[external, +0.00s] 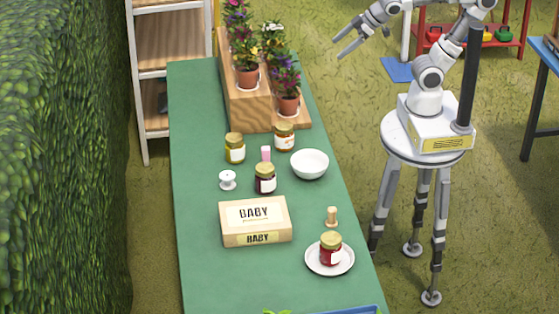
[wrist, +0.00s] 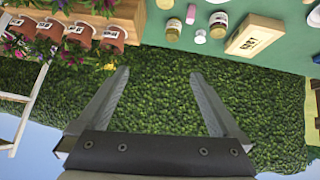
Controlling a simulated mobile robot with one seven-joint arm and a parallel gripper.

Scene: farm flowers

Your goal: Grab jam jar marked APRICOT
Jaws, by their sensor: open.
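Several jam jars with gold lids stand on the green table. One with an orange-amber body (external: 284,138) stands in front of the wooden plant step, beside the white bowl. A yellow-amber jar (external: 235,148) is at the left; it also shows in the wrist view (wrist: 173,32). A dark jar (external: 265,179) is near the middle, and a red jar (external: 330,249) stands on a white plate. The labels are too small to read, so I cannot tell which says APRICOT. My gripper (external: 338,42) is open and empty, away from the table, its fingers also in the wrist view (wrist: 160,73).
A white bowl (external: 310,164), a pink item (external: 265,154), a white spool (external: 228,180), a BABY box (external: 254,222) and a wooden peg (external: 332,217) stand among the jars. Potted flowers (external: 248,76) stand on the wooden step (external: 246,103). A hedge (external: 60,150) lies beyond the table.

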